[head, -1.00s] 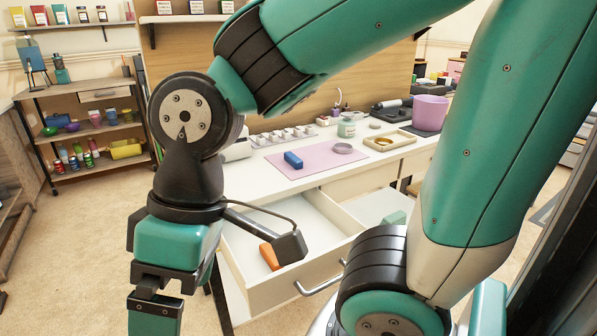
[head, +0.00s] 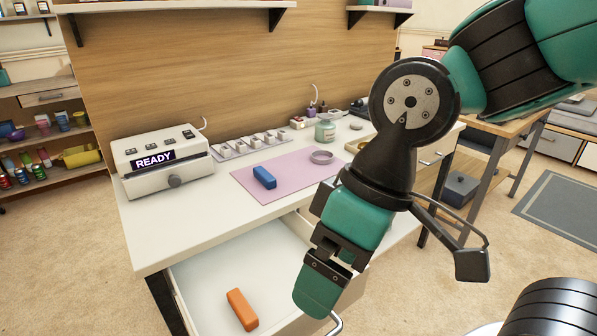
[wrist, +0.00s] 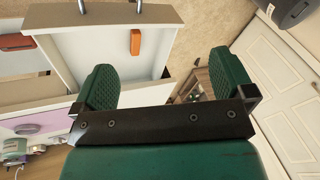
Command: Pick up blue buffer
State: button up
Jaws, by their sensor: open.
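The blue buffer (head: 264,177) is a small blue block lying on a pink mat (head: 246,194) on the white desk, in the head view. It does not show in the wrist view. My gripper (head: 325,290) is in front of the desk, to the right of and nearer than the buffer, pointing down by the open drawer. In the wrist view my gripper (wrist: 165,85) has its two green fingers wide apart with nothing between them. It is apart from the buffer.
The open drawer (head: 205,275) holds an orange block (head: 242,309), also in the wrist view (wrist: 136,42). A white device reading READY (head: 165,163) stands left on the desk.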

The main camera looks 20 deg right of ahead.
aim_at(265, 177)
jog(key=u, duration=0.55)
jog(key=k, duration=0.65)
jog(key=u, duration=0.1)
jog(key=i, duration=1.1)
jog(key=z, duration=0.25)
